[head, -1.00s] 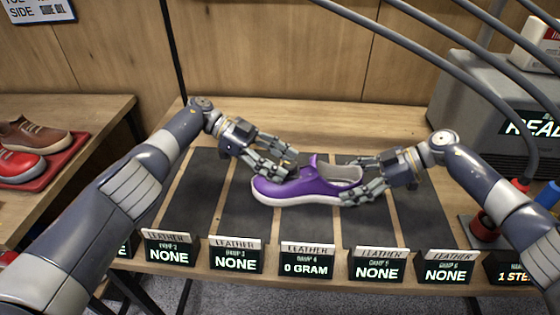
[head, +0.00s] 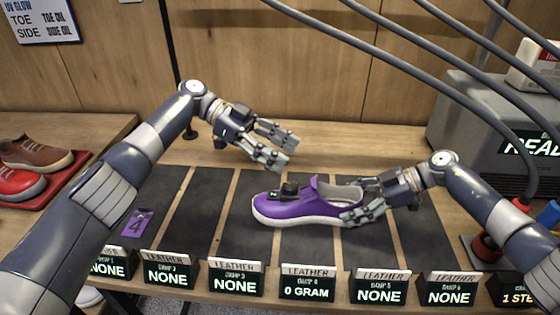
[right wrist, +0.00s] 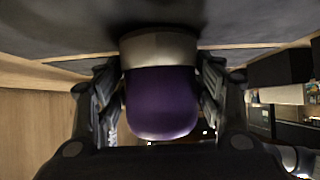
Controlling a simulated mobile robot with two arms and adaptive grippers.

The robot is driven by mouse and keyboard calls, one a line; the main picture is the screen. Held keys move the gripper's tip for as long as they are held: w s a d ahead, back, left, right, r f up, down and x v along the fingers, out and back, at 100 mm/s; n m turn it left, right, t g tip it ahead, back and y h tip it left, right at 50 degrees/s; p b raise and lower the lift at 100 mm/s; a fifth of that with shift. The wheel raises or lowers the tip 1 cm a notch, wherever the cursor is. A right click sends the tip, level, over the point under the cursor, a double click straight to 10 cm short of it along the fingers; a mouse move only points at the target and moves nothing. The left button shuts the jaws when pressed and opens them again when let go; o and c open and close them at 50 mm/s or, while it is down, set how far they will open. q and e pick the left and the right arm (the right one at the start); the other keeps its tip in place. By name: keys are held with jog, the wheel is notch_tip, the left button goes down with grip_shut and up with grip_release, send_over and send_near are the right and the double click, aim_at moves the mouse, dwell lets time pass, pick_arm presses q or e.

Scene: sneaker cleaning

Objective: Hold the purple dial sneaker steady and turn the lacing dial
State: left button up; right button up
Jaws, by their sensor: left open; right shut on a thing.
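The purple sneaker (head: 300,207) with a white sole rests on a dark mat strip, toe to the left. A small black lacing dial (head: 288,189) sits on top of it near the toe side. My right gripper (head: 352,200) is shut on the sneaker's heel, which also shows between the fingers in the right wrist view (right wrist: 162,100). My left gripper (head: 284,150) is open and empty, above and behind the dial, apart from the sneaker.
Several label stands (head: 307,283) line the front edge. A purple card marked 4 (head: 137,223) lies on the left strip. Brown and red shoes sit on a red tray (head: 50,190) at left. A grey machine (head: 490,110) stands at right.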

dwell(0.3)
pick_arm(q)
jog(key=n+t, duration=0.7)
jog(key=t, duration=0.2)
send_near(290, 188)
jog(key=x, duration=0.5)
jog(key=w+f+x, duration=0.1)
jog(key=x, duration=0.2)
jog(key=shift+w+a, duration=0.1)
jog(key=shift+a, duration=0.3)
jog(key=shift+c, duration=0.2)
jog(key=c, duration=1)
